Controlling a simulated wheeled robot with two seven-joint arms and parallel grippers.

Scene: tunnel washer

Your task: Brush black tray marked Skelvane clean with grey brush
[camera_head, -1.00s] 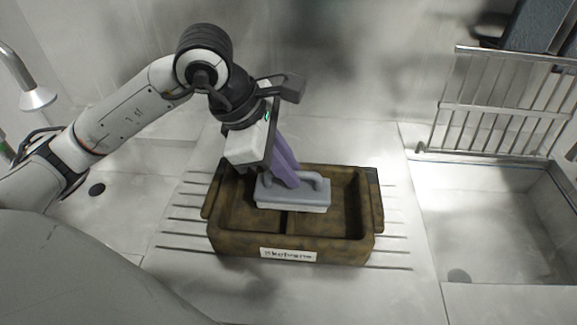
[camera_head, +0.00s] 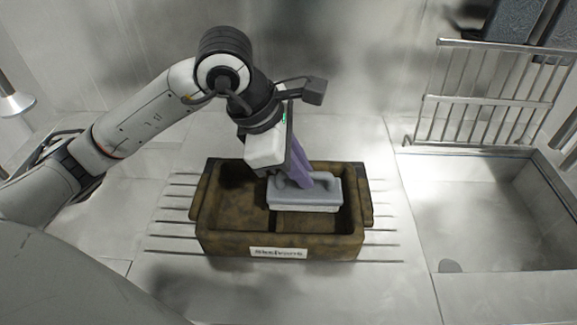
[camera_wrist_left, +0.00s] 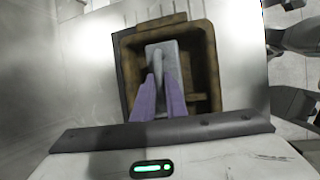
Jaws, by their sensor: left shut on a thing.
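The tray (camera_head: 222,243) stands on the ribbed drainboard, coated with mottled brown grime over most of its walls and floor. Dark, nearly black patches show at its back corners. A white label (camera_head: 278,253) on its front wall reads roughly "Skelvane". The grey brush (camera_head: 332,192) is inside the tray, right of the middle, over a low divider; I cannot tell whether its bristles touch the floor. My left gripper (camera_head: 306,180), with purple fingers, is shut on the brush handle. The wrist view also shows the tray (camera_wrist_left: 207,60) and brush (camera_wrist_left: 168,48). My right gripper is not in view.
A sink basin (camera_head: 480,215) lies to the right, with a metal rack (camera_head: 490,95) standing at its back edge. A steel wall is behind the tray. The drainboard (camera_head: 385,225) around the tray is clear.

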